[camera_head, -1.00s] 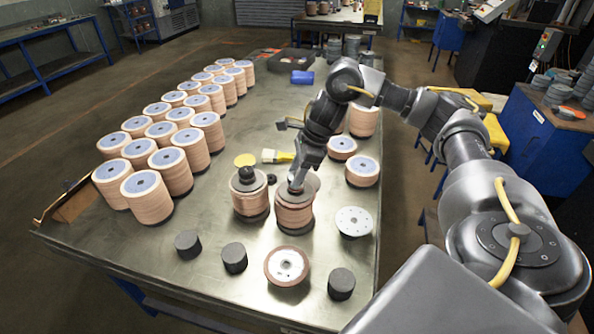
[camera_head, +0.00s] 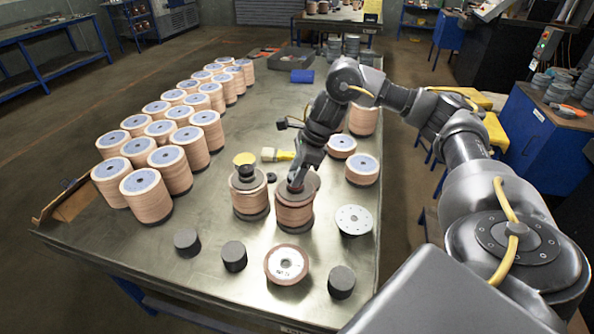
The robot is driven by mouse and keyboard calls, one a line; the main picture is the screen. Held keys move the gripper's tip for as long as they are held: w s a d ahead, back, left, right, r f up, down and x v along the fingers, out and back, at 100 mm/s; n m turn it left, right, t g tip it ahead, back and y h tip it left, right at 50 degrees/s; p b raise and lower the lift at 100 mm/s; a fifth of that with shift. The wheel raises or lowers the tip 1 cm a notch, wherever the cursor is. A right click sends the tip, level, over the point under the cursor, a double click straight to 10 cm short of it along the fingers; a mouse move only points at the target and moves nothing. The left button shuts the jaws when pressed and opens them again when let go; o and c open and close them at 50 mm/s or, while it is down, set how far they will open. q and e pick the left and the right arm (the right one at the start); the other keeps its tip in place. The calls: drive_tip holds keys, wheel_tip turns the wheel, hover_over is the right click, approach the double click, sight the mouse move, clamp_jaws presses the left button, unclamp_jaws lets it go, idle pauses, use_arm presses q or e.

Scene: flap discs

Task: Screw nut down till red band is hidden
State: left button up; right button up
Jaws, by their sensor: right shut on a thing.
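A stack of tan flap discs (camera_head: 294,214) stands on the table near its right side, with a dark round plate on top. My right gripper (camera_head: 295,186) points down onto the top of this stack and is shut at its centre. The nut and any red band there are hidden by the gripper. A second, similar stack (camera_head: 250,203) stands just to the left, with a dark knob on its top plate. My left gripper is not in view.
Rows of disc stacks (camera_head: 146,197) fill the left. A yellow-handled brush (camera_head: 277,155) lies behind.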

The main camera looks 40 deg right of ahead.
drive_tip(key=shift+f, duration=0.25)
drive_tip(key=o, duration=1.1)
drive_tip(key=shift+c, duration=0.2)
drive_tip(key=p+v, duration=0.2)
drive_tip(key=v, duration=0.8)
drive_tip(key=shift+r, duration=0.4)
drive_tip(key=shift+s, duration=0.15)
